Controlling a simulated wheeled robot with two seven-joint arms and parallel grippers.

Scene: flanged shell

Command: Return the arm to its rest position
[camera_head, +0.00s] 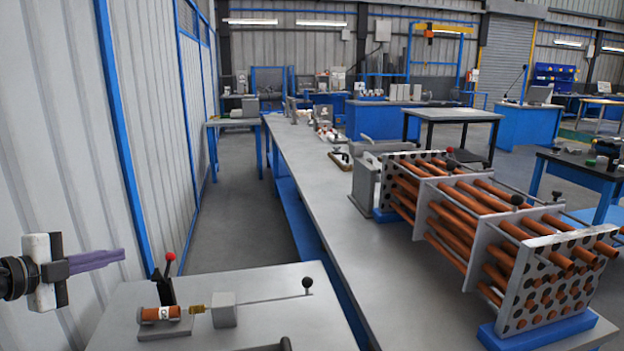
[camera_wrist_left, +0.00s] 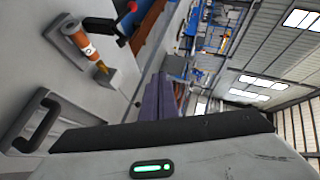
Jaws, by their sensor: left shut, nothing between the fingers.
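My left gripper (camera_head: 120,256) is at the left edge of the head view, its purple fingers pointing right, in front of the corrugated wall. The fingers are closed together and empty; they also show in the left wrist view (camera_wrist_left: 158,98). The gripper is in the air, up and to the left of the small grey table (camera_head: 270,285), and touches nothing that I can see. My right gripper is not in view.
A fixture on the small table holds a copper cylinder (camera_head: 160,314) beside a red-knobbed lever (camera_head: 169,258) and a grey block (camera_head: 224,310). A tube bundle (camera_head: 480,220) stands on the long bench (camera_head: 370,290). The corrugated wall (camera_head: 60,130) is close on the left.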

